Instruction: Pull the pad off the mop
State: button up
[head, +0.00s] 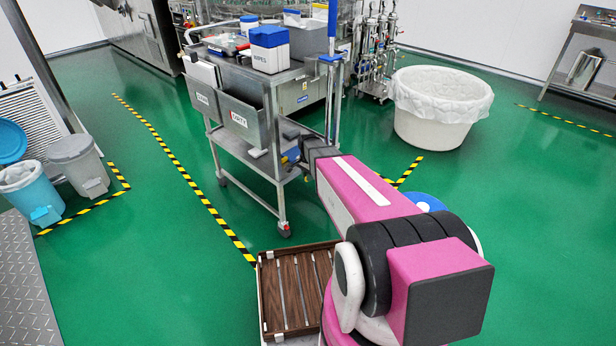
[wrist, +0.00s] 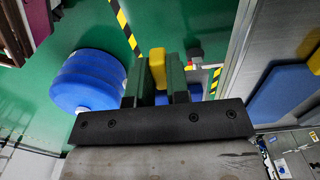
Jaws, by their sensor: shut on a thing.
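The mop's upright pole with its blue handle (head: 332,25) stands at the right end of the steel cart (head: 285,195). Its lower end is hidden behind my arm in the head view. My gripper (wrist: 158,82) has its two dark green fingers shut on a yellow piece (wrist: 157,66), with blue material close below it between the fingers. I cannot tell whether this is the mop's pad. In the head view my gripper (head: 308,148) is low beside the cart's right end, its fingertips not clearly visible.
The cart carries the CLEAN (head: 205,98) and DIRTY (head: 239,119) bins and a blue-white wipes box (head: 269,50). A large white lined tub (head: 437,112) stands right. Grey (head: 77,163) and blue (head: 32,192) bins stand left. Blue flat things (wrist: 280,92) lie near the gripper's right.

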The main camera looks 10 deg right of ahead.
jog(key=shift+f, duration=2.25)
dwell(2.0)
jog(key=shift+s+a, duration=0.1)
jog(key=s+a+f, duration=0.2)
jog(key=s+a, duration=0.3)
jog(key=a, duration=0.3)
jog(key=shift+s, duration=0.35)
dwell(1.3)
